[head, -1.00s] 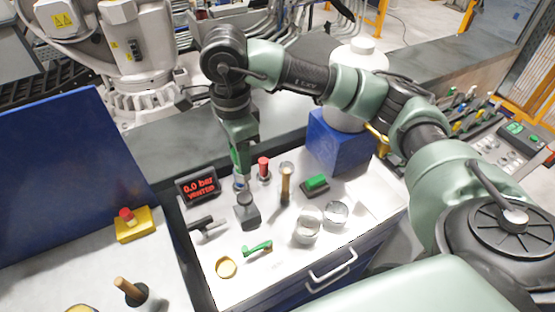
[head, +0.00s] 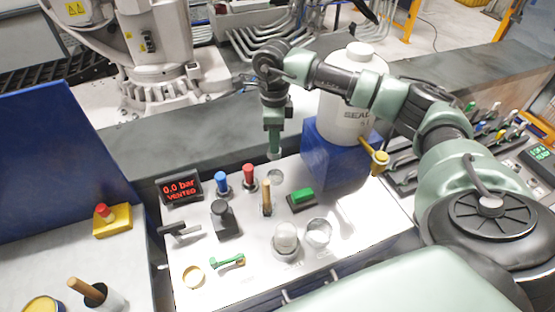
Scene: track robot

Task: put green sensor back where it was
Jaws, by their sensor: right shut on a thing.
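My right gripper (head: 273,136) hangs down from the arm above the back of the white panel. It is shut on the green sensor (head: 273,147), of which only a small part shows below the jaws. A round pale socket (head: 275,177) lies just below the held sensor, with no sensor standing in it. A blue sensor (head: 222,182) and a red sensor (head: 248,175) stand upright in the same row, to the left of this socket. Whether the held sensor's lower end touches the socket, I cannot tell. My left gripper is out of view.
The white panel (head: 245,283) also bears a wooden-handled lever (head: 266,197), a green button (head: 303,195), a black knob (head: 224,220), a green-handled valve (head: 227,262) and clear domes (head: 286,238). A display (head: 180,189) reads 0.0 bar, vented. A blue block (head: 331,160) bearing a white canister (head: 352,100) stands right.

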